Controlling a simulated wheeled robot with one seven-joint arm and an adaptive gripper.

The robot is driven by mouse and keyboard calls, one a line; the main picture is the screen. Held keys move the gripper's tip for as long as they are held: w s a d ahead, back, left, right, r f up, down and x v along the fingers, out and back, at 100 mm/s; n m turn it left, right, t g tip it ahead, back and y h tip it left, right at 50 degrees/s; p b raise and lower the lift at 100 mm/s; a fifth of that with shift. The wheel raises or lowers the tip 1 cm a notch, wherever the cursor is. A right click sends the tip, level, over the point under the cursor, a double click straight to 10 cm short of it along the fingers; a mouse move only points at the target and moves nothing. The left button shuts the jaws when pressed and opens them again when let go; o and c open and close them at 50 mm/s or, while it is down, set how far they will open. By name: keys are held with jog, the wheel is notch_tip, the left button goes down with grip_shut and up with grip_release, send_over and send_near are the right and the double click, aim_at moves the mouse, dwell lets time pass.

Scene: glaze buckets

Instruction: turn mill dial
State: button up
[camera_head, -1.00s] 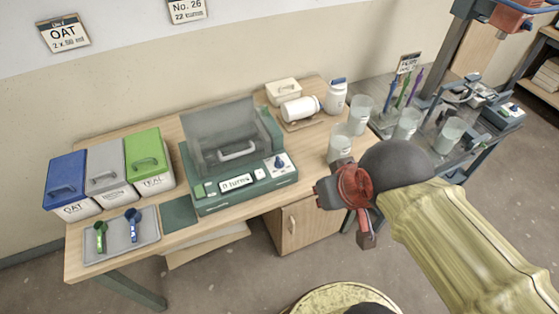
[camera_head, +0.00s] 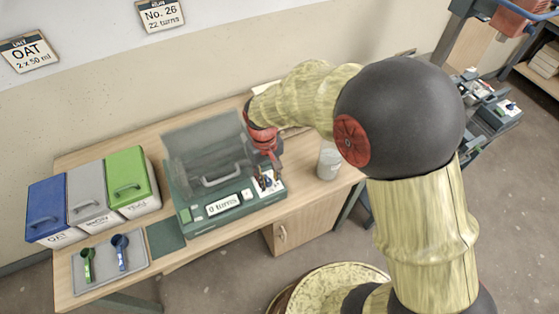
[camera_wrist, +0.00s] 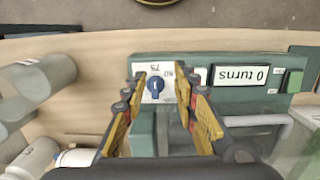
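The green mill (camera_head: 235,208) stands on the wooden table, with a grey translucent hood and a display reading "0 turns" (camera_head: 223,204). Its blue dial (camera_wrist: 156,86) sits on a white plate with numbers around it, 60 and 75 legible in the wrist view. My gripper (camera_wrist: 160,74) is open, with its yellow-and-black fingers on either side of the dial. I see no clear contact with the dial. In the head view my gripper (camera_head: 273,168) reaches down over the mill's right end, partly covering the dial plate (camera_head: 267,182).
Blue (camera_head: 49,207), grey (camera_head: 88,190) and green (camera_head: 131,187) lidded bins stand left of the mill. A grey tray (camera_head: 104,276) holds a green and a blue scoop. A clear beaker (camera_head: 329,163) stands right of the mill. In the wrist view a white bottle (camera_wrist: 35,158) lies nearby.

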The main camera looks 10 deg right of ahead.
aim_at(268, 180)
jog(key=w, duration=0.2)
jog(key=w+r, duration=0.1)
jog(key=shift+w+t, duration=0.35)
jog(key=shift+t, duration=0.05)
notch_tip(268, 180, down, 8)
jog(key=shift+r+b, duration=0.2)
jog(key=shift+b, duration=0.7)
jog(key=shift+c, duration=0.5)
grip_shut()
